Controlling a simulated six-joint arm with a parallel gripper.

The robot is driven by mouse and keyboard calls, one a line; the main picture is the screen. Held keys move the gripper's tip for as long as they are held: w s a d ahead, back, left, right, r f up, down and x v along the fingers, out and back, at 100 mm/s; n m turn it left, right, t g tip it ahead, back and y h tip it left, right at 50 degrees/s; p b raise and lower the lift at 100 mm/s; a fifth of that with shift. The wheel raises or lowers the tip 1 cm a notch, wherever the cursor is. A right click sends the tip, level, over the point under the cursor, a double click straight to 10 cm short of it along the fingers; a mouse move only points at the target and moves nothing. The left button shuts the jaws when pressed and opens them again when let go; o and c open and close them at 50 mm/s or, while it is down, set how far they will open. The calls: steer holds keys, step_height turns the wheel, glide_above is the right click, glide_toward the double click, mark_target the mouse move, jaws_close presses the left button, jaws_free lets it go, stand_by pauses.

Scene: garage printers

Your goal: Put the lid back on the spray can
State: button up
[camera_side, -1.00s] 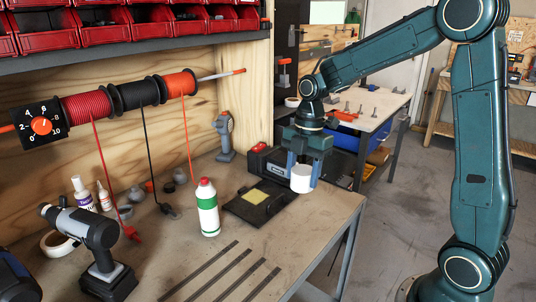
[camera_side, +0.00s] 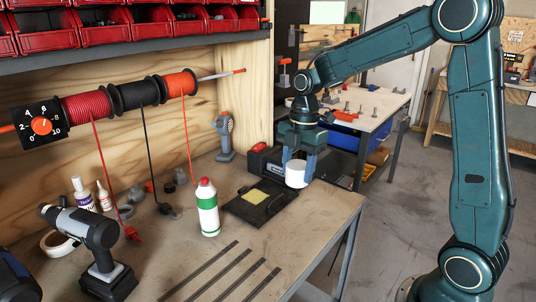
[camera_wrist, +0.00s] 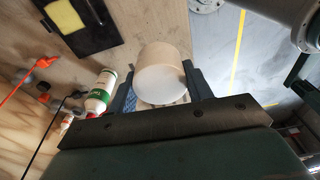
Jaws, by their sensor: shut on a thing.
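A white, cup-like cylinder, which I take to be the lid (camera_side: 296,176), is between the fingers of my gripper (camera_side: 297,163). The gripper is shut on it and holds it above the right part of the bench, right of the black mat. In the wrist view the lid (camera_wrist: 160,72) sits between the two dark fingers, its pale round end facing the camera. The likely spray can (camera_side: 208,208), white with a green band and a red top, stands upright on the bench, left of the gripper and apart from it. It also shows in the wrist view (camera_wrist: 98,97).
A black mat (camera_side: 245,212) with a yellow pad (camera_side: 254,196) lies between can and gripper. Metal strips (camera_side: 220,272) lie at the front of the bench. A drill (camera_side: 95,240) and small bottles (camera_side: 82,193) stand left. A dark case (camera_side: 262,162) is behind the gripper.

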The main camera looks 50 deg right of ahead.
steer(key=w+a+r+m, duration=0.1)
steer(key=w+a+m, duration=0.15)
steer(key=w, duration=0.35)
steer(key=w+a+r+m, duration=0.1)
steer(key=w+a+m, duration=0.15)
steer(key=w, duration=0.45)
steer(key=r+m+t, duration=0.1)
steer(key=m, duration=0.5)
glide_above(203, 178)
steer(key=shift+s+d+r+h, duration=0.1)
steer(key=shift+d+h, duration=0.05)
steer(key=shift+h, duration=0.25)
steer(key=shift+f, duration=0.2)
steer(key=shift+f, duration=2.95)
steer(key=shift+f, duration=0.2)
steer(key=o, duration=1.5)
